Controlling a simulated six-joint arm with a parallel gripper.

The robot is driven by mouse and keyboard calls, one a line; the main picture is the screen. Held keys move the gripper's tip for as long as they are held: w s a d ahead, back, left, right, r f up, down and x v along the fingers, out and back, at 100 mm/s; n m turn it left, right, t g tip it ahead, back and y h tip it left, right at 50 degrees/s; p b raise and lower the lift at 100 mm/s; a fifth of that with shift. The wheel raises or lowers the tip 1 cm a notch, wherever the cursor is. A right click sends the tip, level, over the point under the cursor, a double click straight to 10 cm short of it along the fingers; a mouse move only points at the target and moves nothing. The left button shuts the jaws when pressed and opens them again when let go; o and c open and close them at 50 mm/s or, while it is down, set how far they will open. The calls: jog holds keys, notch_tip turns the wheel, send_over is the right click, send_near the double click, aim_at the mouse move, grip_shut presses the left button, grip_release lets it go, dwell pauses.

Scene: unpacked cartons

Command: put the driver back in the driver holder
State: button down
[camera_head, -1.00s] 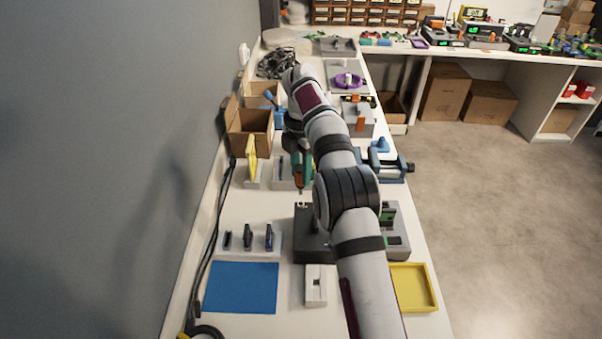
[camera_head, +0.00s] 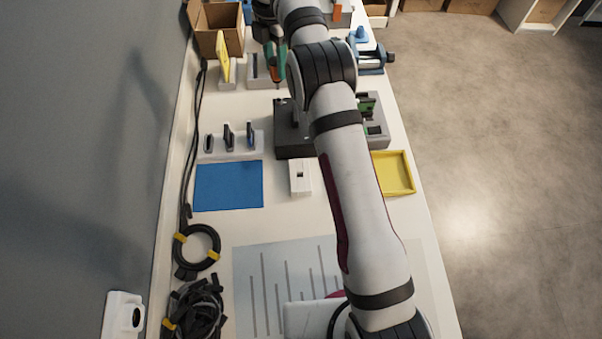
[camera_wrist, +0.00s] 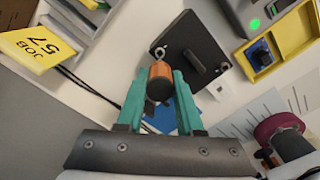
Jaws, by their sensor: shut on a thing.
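My gripper (camera_wrist: 158,82) has green fingers shut on the driver (camera_wrist: 160,71). The driver shows an orange grip with a dark end toward the wrist camera; its far end is partly hidden. In the head view my gripper (camera_head: 275,64) is small and partly covered by my arm, beyond the dark box. A small white block with a dark opening (camera_head: 300,190), which looks like the driver holder, stands right of the blue mat and in front of the dark box. In the wrist view a white block (camera_wrist: 219,90) shows beside the dark box, apart from the driver.
The dark box (camera_head: 290,145) has a raised part on top. A slotted rack (camera_head: 240,149) holds upright dark pieces. The blue mat (camera_head: 228,185) is bare. A yellow tray (camera_head: 407,185) is at the right edge. Cable coils (camera_head: 197,270) lie front left. A yellow card (camera_wrist: 36,48) reads JOB 57.

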dwell(0.3)
jog(key=shift+s+d+r, duration=0.1)
jog(key=shift+s+d, duration=0.05)
jog(key=shift+s, duration=0.2)
jog(key=s+d+f+n, duration=0.1)
jog(key=s+d, duration=0.1)
jog(key=s, duration=0.7)
jog(key=s+d+f, duration=0.2)
jog(key=s, duration=0.7)
jog(key=shift+s+a+f, duration=0.15)
jog(key=shift+f, duration=0.95)
jog(key=shift+s+a+f, duration=0.1)
jog(key=shift+s+f, duration=0.05)
jog(key=shift+f, duration=0.95)
jog(key=shift+f, duration=0.1)
jog(key=shift+f, duration=1.75)
jog(key=shift+c, duration=2.3)
grip_release()
